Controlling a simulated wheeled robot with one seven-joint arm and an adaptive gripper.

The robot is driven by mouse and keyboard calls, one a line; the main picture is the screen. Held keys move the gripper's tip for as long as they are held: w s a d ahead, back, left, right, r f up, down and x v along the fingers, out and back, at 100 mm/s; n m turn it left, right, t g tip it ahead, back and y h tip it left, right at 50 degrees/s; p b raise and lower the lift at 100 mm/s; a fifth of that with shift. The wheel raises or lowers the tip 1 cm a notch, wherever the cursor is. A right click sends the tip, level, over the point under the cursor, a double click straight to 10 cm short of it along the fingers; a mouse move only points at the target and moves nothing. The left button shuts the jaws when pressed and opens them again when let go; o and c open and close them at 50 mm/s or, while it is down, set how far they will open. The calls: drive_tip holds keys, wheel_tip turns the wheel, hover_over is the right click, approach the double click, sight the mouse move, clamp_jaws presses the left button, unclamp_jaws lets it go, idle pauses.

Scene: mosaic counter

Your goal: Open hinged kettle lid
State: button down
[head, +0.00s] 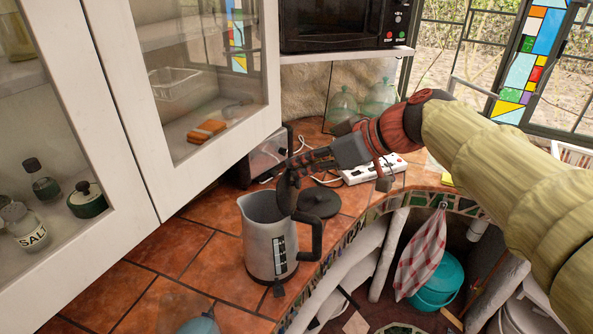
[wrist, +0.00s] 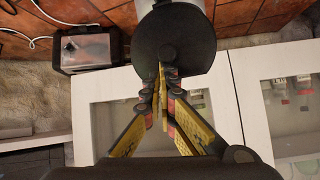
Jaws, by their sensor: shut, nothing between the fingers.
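The grey metal kettle (head: 262,245) stands upright on the tiled counter, its black handle (head: 314,238) to the right. Its dark round lid (head: 286,196) is tilted up steeply on the handle side, and the kettle's mouth is open to view. In the wrist view the lid (wrist: 174,42) shows as a broad dark disc covering part of the kettle (wrist: 205,8). My gripper (head: 292,166) is shut and empty, its fingertips at the lid's upper edge. In the wrist view the fingertips (wrist: 160,84) overlap the lid's lower edge; I cannot tell whether they touch it.
A black round disc (head: 319,203) lies on the counter behind the handle. A toaster (head: 262,158) and a white power strip (head: 375,169) stand farther back. White glass-door cabinets (head: 150,190) close off the left.

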drive_tip(key=shift+s+d+f, duration=0.1)
drive_tip(key=shift+d+f, duration=0.1)
drive_tip(key=shift+r, duration=0.1)
idle(0.4)
drive_tip(key=shift+r, duration=0.85)
